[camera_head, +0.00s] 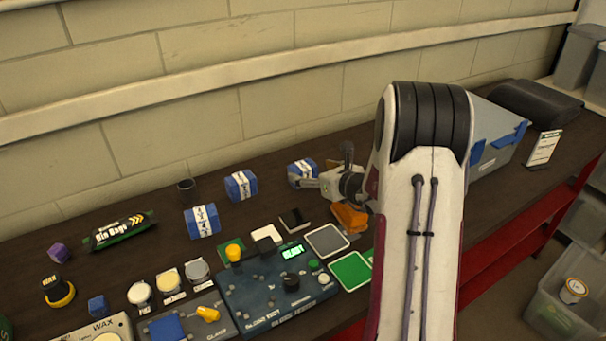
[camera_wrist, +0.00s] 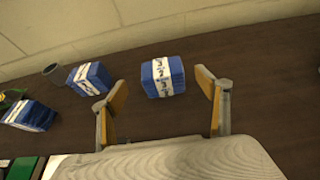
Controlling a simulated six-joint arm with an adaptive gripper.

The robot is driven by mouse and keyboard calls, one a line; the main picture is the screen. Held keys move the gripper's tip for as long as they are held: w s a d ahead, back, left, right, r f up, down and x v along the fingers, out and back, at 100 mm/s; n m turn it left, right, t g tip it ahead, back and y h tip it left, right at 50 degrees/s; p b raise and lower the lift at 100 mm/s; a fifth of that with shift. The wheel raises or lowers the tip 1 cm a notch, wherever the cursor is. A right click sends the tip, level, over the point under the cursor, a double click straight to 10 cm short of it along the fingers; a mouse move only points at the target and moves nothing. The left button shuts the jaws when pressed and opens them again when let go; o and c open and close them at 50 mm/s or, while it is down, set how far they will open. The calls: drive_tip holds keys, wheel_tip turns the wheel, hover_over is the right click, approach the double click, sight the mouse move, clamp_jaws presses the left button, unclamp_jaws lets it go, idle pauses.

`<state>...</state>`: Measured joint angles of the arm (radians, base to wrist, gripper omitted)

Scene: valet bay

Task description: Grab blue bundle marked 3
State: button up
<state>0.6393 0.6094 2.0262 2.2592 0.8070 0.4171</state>
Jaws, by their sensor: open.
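Three blue bundles with white printed bands lie on the dark bench. In the head view one is at the front left (camera_head: 202,222), one behind it (camera_head: 241,185), and one at the right (camera_head: 301,173) beside my gripper (camera_head: 318,178). In the wrist view the right bundle (camera_wrist: 163,77) sits just beyond and between the tips of my open gripper (camera_wrist: 160,97). The other two show to its left, the middle one (camera_wrist: 90,79) and the front one (camera_wrist: 31,116). The marks on the bands are too small to read. Nothing is between the fingers.
A dark cup (camera_head: 187,189) stands behind the bundles. An orange item (camera_head: 349,217) lies below my wrist. A control box (camera_head: 280,288) with knobs is at the front, with grey (camera_head: 327,240) and green (camera_head: 351,271) pads beside it. A wall runs behind the bench.

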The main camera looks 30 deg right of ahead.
sight(305, 167)
idle(0.3)
drive_tip(key=shift+x, duration=1.35)
drive_tip(key=shift+x, duration=2.55)
drive_tip(key=shift+d, duration=0.1)
drive_tip(key=c, duration=1.3)
